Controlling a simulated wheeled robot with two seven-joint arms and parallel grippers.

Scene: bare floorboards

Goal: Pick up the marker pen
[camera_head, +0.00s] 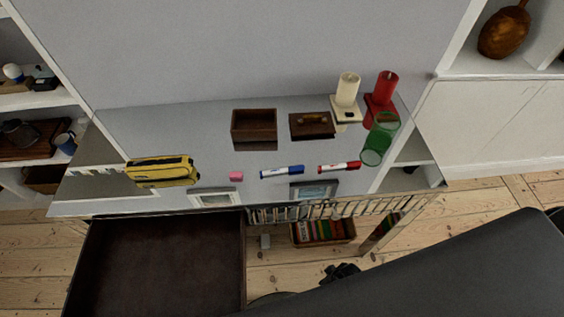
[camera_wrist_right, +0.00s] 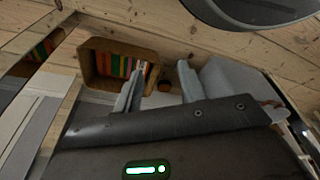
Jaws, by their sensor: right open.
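Two marker pens lie on the glossy cabinet top (camera_head: 200,122) in the head view. The blue marker pen (camera_head: 282,172) lies near the front edge, right of a pink eraser (camera_head: 236,176). The red marker pen (camera_head: 339,167) lies to its right, left of a green glass (camera_head: 380,138). My right gripper (camera_wrist_right: 160,82) shows in the right wrist view with its two fingers apart and nothing between them. It is away from both pens, above the floor-level book box. My left gripper is not in view.
An open drawer (camera_head: 155,265) juts out at front left. A book box (camera_head: 323,231) stands below; it also shows in the wrist view (camera_wrist_right: 90,65).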

